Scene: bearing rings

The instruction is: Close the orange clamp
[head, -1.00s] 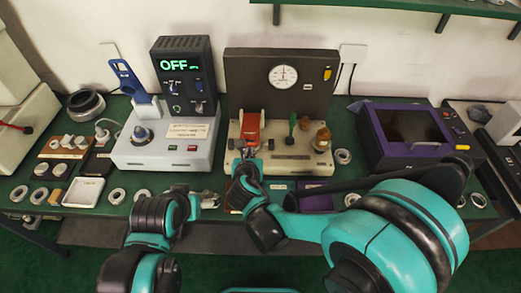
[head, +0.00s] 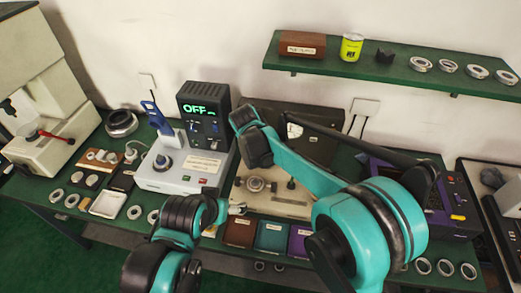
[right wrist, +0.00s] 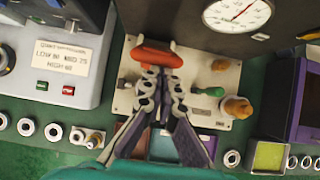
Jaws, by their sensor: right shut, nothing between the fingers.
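The orange clamp (right wrist: 157,57) shows in the right wrist view as an orange-red bar above the cream base of the gauge device (right wrist: 122,100). In the head view my right arm covers the place of the clamp. My right gripper (right wrist: 160,74) is shut and empty, its fingertips at the clamp's near edge; I cannot tell whether they touch. In the head view its fingers are hidden behind the arm. My left gripper (head: 237,208) is low, in front of the device's left corner; its opening is too small to judge.
A grey device (head: 187,168) with a blue lever stands left of the gauge device. A green knob (right wrist: 208,91) and a brown knob (right wrist: 238,107) stand on the base, right of the clamp. A purple-framed unit (head: 437,215) is to the right. A green shelf (head: 390,71) hangs above.

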